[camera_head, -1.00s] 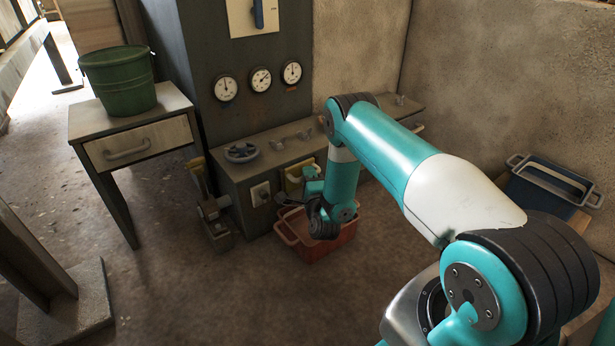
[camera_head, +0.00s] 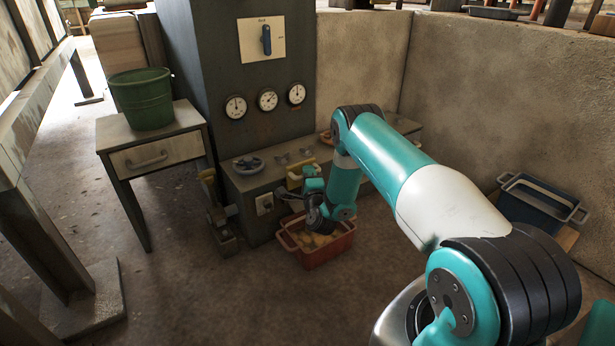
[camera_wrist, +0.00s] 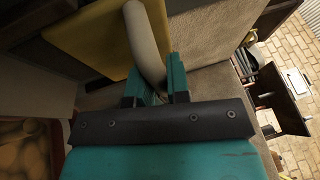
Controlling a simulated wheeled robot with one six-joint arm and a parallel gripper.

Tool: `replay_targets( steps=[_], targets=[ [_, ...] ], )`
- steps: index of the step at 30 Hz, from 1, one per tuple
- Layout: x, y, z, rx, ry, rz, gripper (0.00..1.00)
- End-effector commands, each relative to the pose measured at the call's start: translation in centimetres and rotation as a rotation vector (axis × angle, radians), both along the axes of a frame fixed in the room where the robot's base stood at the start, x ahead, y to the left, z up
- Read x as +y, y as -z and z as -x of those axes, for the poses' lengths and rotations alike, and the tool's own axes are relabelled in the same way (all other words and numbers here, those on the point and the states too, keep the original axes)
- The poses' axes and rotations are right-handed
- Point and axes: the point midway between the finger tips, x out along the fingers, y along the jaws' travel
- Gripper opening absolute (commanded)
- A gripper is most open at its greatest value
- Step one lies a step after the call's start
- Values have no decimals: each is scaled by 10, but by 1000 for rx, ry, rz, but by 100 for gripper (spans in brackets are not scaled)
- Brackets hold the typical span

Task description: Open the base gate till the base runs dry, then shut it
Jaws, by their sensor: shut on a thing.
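The yellow gate plate (camera_head: 295,179) is on the front of the low grey bench, below the dial cabinet. It fills the upper left of the wrist view (camera_wrist: 92,38), with a pale curved handle (camera_wrist: 143,45) on it. My gripper (camera_wrist: 166,78) is shut on the handle; the teal fingers hide its lower end. In the head view my gripper (camera_head: 310,184) is partly hidden by its own wrist. A red tub (camera_head: 329,251) stands on the floor below the gate and holds yellowish-brown lumps (camera_head: 317,239). The lumps also show in the wrist view (camera_wrist: 22,145). The base's inside is hidden.
A handwheel (camera_head: 248,165) and small levers sit on the bench top. A green bucket (camera_head: 142,100) stands on a drawer table (camera_head: 160,157) at left. A blue tub (camera_head: 540,205) stands at right. The floor in front is clear.

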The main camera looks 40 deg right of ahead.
Motion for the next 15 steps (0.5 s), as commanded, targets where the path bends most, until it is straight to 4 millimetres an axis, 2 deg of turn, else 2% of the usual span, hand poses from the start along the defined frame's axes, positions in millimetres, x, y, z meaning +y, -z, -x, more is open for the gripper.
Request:
replay_targets(
  steps=[1,6,7,9,15],
  targets=[
    [-5,-2,2,-8,13,5,0],
    [-5,-1,2,-8,13,5,0],
    [-5,-1,2,-7,13,4,24],
    [-4,-1,1,-6,11,4,40],
    [0,0,0,-3,3,2,42]
  ],
)
